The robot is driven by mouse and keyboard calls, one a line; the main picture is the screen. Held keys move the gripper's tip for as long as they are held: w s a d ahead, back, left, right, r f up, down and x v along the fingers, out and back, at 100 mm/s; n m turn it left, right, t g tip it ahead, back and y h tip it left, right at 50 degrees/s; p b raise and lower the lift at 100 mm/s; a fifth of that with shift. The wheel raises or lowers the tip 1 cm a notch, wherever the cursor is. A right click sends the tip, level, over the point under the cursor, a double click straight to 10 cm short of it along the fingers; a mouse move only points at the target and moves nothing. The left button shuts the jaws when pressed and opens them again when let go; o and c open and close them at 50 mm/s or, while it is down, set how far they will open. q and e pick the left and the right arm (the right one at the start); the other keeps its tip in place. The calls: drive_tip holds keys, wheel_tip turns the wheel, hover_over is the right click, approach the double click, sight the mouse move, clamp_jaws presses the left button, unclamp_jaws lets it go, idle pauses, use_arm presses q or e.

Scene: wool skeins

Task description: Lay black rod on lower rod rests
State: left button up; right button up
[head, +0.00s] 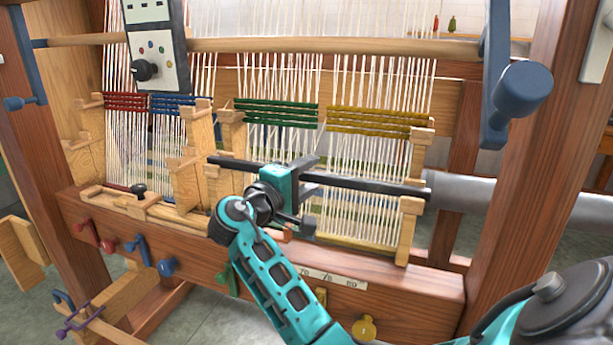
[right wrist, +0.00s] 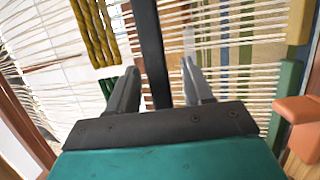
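The black rod (head: 375,184) runs across the front of the loom, sloping slightly down to the right. Its left end is by a pale wooden post (head: 231,135); its right end is at the right post's lower wooden block (head: 412,205). I cannot tell whether it bears on these blocks. My right gripper (head: 312,177) is at the rod's middle. In the right wrist view the rod (right wrist: 152,50) passes between the spread fingers of that gripper (right wrist: 160,72), with a gap on each side. My left gripper is not in view.
A wooden bar (head: 330,46) spans the loom above, over green (head: 275,112) and yellow (head: 375,120) yarn bands and pale warp threads. A blue crank (head: 515,90) juts out at upper right. A grey cylinder (head: 460,192) lies beyond the rod's right end. Coloured knobs line the front beam (head: 400,290).

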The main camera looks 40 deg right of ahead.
drive_tip(key=shift+r, duration=0.1)
drive_tip(key=shift+a, duration=0.25)
drive_tip(key=s+a, duration=0.2)
drive_tip(key=a, duration=0.9)
drive_tip(key=shift+s+a, duration=0.15)
drive_tip(key=shift+s, duration=0.05)
drive_tip(key=shift+a, duration=0.1)
